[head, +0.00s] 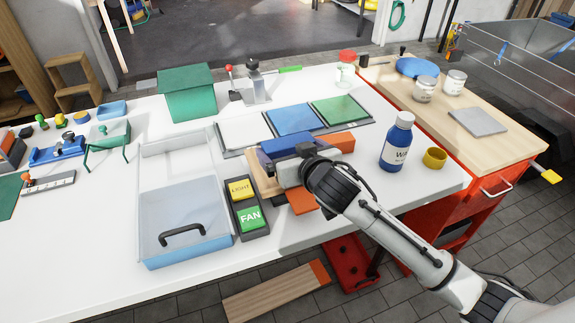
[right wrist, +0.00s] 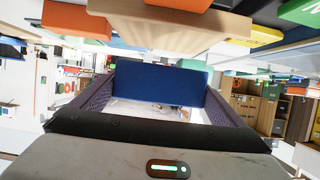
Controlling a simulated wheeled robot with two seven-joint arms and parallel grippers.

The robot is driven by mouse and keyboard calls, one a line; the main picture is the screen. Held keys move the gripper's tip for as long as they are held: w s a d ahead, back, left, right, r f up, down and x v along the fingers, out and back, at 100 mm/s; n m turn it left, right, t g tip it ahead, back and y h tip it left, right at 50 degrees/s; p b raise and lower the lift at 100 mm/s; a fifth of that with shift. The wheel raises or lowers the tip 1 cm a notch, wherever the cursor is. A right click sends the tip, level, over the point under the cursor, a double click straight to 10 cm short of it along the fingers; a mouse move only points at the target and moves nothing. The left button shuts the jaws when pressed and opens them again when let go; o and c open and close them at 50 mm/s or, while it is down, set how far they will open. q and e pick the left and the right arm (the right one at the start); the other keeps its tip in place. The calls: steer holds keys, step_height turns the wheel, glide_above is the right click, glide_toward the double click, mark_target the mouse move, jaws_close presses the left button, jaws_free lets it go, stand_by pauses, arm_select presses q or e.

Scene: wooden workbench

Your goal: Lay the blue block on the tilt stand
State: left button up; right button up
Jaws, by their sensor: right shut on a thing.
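The blue block (head: 284,146) is held in my right gripper (head: 292,162), over the wooden piece at the front middle of the white bench. In the right wrist view the blue block (right wrist: 160,83) spans between the two fingers. A pale wooden piece (head: 262,180) with orange parts beside it lies under the gripper and may be the tilt stand; the gripper and arm hide much of it. It also shows in the right wrist view (right wrist: 170,22), apart from the block in the picture. Whether the block touches it in the head view is unclear. My left gripper is not in view.
A switch box with LIGHT and FAN buttons (head: 246,206) stands just left of the wooden piece. A blue bin (head: 185,255) lies further left. Coloured panels (head: 340,109) lie behind.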

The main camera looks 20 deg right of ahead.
steer(key=shift+f, duration=2.4)
steer(key=shift+f+b, duration=0.15)
steer(key=shift+b, duration=0.2)
steer(key=o, duration=0.7)
steer(key=shift+f, duration=0.1)
steer(key=shift+o, duration=0.7)
steer(key=shift+r, duration=0.3)
steer(key=v, duration=1.2)
steer(key=shift+f+p, duration=0.1)
steer(key=shift+p, duration=0.3)
